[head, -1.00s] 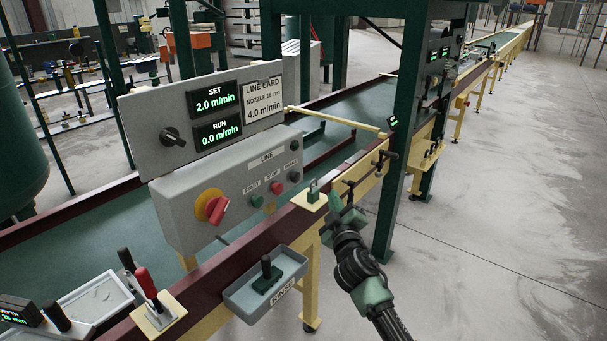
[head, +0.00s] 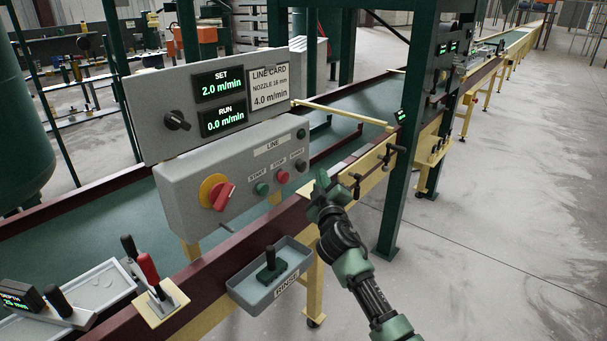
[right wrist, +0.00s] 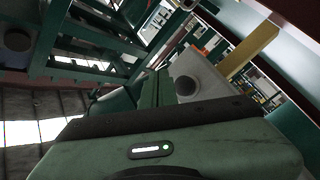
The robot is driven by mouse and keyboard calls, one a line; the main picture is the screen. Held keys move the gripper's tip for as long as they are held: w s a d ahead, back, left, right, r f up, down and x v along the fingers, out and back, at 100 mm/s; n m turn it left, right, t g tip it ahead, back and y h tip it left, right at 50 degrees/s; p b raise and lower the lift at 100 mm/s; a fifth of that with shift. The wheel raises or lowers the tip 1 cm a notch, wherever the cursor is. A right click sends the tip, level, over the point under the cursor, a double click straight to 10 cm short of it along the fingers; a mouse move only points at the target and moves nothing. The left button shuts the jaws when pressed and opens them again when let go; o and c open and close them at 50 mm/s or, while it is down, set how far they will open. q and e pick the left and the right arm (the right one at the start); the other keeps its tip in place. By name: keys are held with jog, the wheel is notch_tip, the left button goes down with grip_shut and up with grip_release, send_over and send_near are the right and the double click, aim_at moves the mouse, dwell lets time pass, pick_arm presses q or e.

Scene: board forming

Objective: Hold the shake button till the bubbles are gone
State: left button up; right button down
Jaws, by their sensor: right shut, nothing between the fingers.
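The grey LINE box (head: 236,178) carries a green START button (head: 262,188), a red STOP button (head: 283,176) and a dark button (head: 301,166) at the right, whose small label seems to read SHAKE. My right gripper (head: 321,183) is shut and empty, just right of and slightly below that dark button, apart from it. In the right wrist view a dark round button (right wrist: 186,86) on a grey box shows just beyond the shut fingers. I cannot make out bubbles on the green belt (head: 110,222). My left gripper is not in view.
A red-yellow rotary switch (head: 218,193) sits on the box. Above it a panel (head: 152,98) shows SET 2.0 and RUN 0.0 m/min. A RINSE tray (head: 241,289) hangs on the near rail. A green post (head: 404,180) stands right of my arm.

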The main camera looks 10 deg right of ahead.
aim_at(301, 166)
jog(key=shift+w+a+b, duration=0.9)
jog(key=shift+w, duration=0.25)
dwell(1.3)
jog(key=shift+w+a+b, duration=0.25)
jog(key=shift+w+b, duration=0.05)
jog(key=shift+b, duration=0.15)
jog(key=shift+w+a+b, duration=0.3)
jog(key=shift+w+b, duration=0.1)
jog(key=shift+b, duration=0.15)
dwell(0.5)
jog(key=shift+s+d+r, duration=0.1)
dwell(1.8)
jog(key=shift+s+d+p, duration=0.45)
jog(key=shift+s+p, duration=0.2)
jog(key=shift+p, duration=0.05)
